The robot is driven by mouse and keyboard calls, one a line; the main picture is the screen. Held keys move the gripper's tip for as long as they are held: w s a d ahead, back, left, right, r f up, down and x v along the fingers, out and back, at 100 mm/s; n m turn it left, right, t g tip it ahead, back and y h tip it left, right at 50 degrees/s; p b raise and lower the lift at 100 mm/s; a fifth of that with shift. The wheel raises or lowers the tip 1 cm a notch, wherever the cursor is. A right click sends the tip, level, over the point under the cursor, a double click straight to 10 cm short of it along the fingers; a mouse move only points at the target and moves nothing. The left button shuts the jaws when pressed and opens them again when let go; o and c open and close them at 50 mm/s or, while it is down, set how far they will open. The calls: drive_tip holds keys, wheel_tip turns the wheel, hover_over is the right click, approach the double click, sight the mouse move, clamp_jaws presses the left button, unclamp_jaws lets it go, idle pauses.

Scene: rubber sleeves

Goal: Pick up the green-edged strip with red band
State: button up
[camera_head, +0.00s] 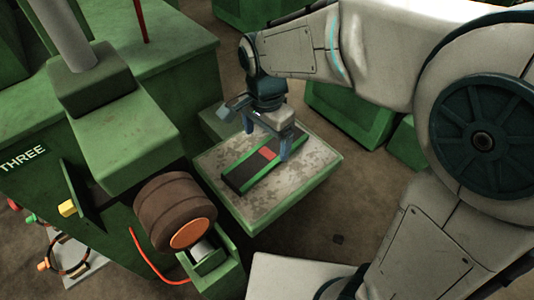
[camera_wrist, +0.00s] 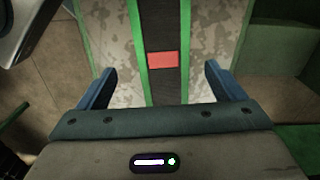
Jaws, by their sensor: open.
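The strip (camera_head: 244,176) is dark with green long edges and a red band (camera_head: 268,154) across it. It lies flat on the worn, pale top of a green-sided stand (camera_head: 304,178). In the wrist view the strip (camera_wrist: 162,30) runs away from me, with its red band (camera_wrist: 163,59) just ahead of the fingers. My gripper (camera_head: 268,143) is above the strip near its red-banded part. In the wrist view my gripper (camera_wrist: 162,88) is open, with one blue finger on each side of the strip and nothing between them gripped. I cannot tell the exact height gap.
A brown roller (camera_head: 175,212) with an orange end sits in a green bracket at the lower left. A large green machine (camera_head: 120,130) stands to the left. Green boxes (camera_head: 350,115) stand behind the stand. Bare floor (camera_head: 335,225) lies to the front right.

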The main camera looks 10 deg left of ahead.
sight(265, 155)
drive_tip(key=shift+w+a+f+p, duration=0.1)
drive_tip(key=shift+f+p, duration=0.1)
drive_tip(key=shift+f, duration=1.25)
drive_tip(key=shift+w+f+p, duration=0.1)
drive_tip(key=shift+f+p, duration=0.05)
drive_tip(key=shift+f, duration=1.3)
drive_tip(key=c, duration=1.1)
